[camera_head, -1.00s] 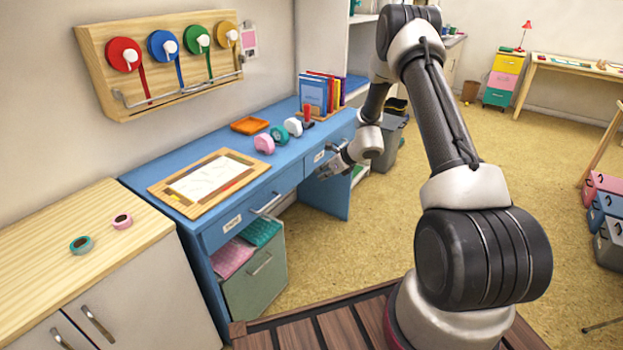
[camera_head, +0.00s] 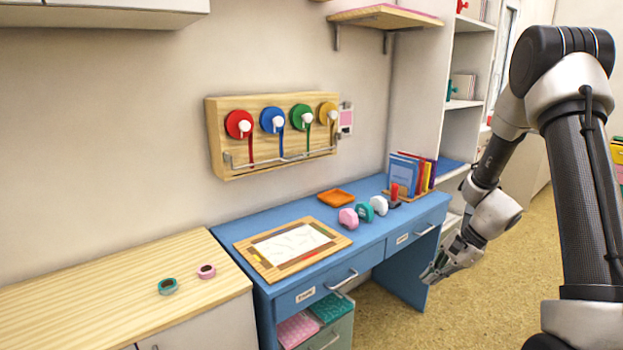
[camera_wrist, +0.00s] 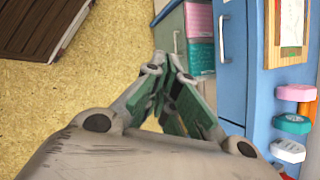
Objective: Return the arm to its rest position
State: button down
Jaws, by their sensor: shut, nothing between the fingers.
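My gripper (camera_head: 433,275) hangs in front of the blue desk (camera_head: 228,231), near its right-hand end, in the head view. My arm comes down to it from the upper right. In the wrist view my gripper (camera_wrist: 170,68) has its fingers drawn together at the tips with nothing between them. Below the fingertips are the floor and the desk's front.
A tape rack (camera_head: 222,150) hangs above. Open floor (camera_head: 400,325) lies right.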

jog(key=s+d+r+n+t+h, duration=0.1)
jog(key=s+d+r+n+h, duration=0.1)
jog(key=s+r+n, duration=0.5)
jog(key=s+d+r+n+t+h, duration=0.2)
jog(key=s+r+n+h, duration=0.2)
jog(key=s+r, duration=1.4)
jog(key=shift+r+n+h, duration=0.3)
jog(key=shift+r+n, duration=0.95)
jog(key=shift+n, duration=0.25)
jog(key=shift+s, duration=0.1)
